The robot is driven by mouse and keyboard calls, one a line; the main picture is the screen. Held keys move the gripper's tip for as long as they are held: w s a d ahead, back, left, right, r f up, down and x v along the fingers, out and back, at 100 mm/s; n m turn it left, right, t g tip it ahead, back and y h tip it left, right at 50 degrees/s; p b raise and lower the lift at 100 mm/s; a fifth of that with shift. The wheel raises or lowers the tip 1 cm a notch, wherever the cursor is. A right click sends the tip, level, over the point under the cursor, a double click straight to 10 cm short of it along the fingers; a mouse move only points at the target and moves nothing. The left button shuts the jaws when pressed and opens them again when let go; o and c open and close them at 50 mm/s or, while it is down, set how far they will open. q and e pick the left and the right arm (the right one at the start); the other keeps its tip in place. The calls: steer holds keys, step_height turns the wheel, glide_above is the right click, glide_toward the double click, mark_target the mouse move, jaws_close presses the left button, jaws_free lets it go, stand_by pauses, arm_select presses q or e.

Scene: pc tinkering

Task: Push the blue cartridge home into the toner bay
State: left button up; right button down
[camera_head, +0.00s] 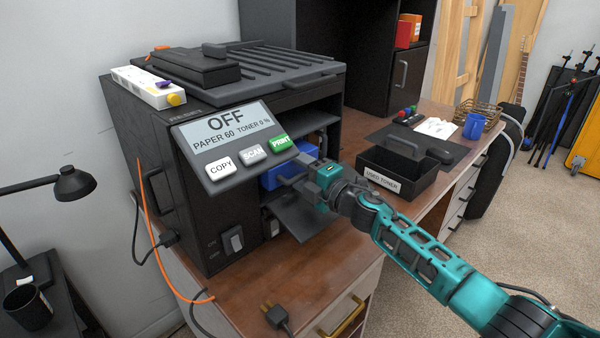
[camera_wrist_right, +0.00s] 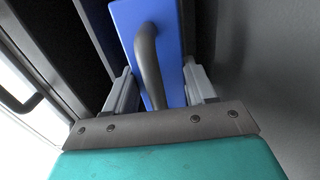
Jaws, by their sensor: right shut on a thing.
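The blue cartridge (camera_head: 283,174) sits partly inside the open front of the black printer (camera_head: 200,215), behind the tilted display panel. In the right wrist view the blue cartridge (camera_wrist_right: 172,45) shows its end face with a dark curved handle (camera_wrist_right: 148,60). My right gripper (camera_head: 303,180) is at the bay opening. In the right wrist view my right gripper (camera_wrist_right: 160,92) has a finger on each side of the handle and is shut on the cartridge. The cartridge's inner end is hidden. My left gripper is not in view.
The display panel (camera_head: 235,140) reads OFF, toner 0 %, and overhangs the bay. A lowered black flap (camera_head: 300,217) lies below the opening. A black "USED TONER" tray (camera_head: 400,180) stands to the right. An unplugged plug (camera_head: 275,315) lies at the desk's front edge.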

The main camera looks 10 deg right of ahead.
steer(key=shift+b+x, duration=0.5)
steer(key=shift+x, duration=0.4)
steer(key=shift+c, duration=1.4)
jaws_free()
steer(key=shift+o, duration=0.4)
steer(key=shift+s+f, duration=0.1)
steer(key=shift+f, duration=0.05)
steer(key=shift+f, duration=0.5)
steer(key=p+v, duration=0.1)
steer(key=v, duration=0.2)
steer(key=shift+r, duration=0.1)
steer(key=p+v, duration=0.2)
steer(key=v, duration=0.2)
steer(key=shift+d, duration=0.1)
steer(key=shift+s+d+p, duration=0.3)
steer(key=shift+s, duration=0.1)
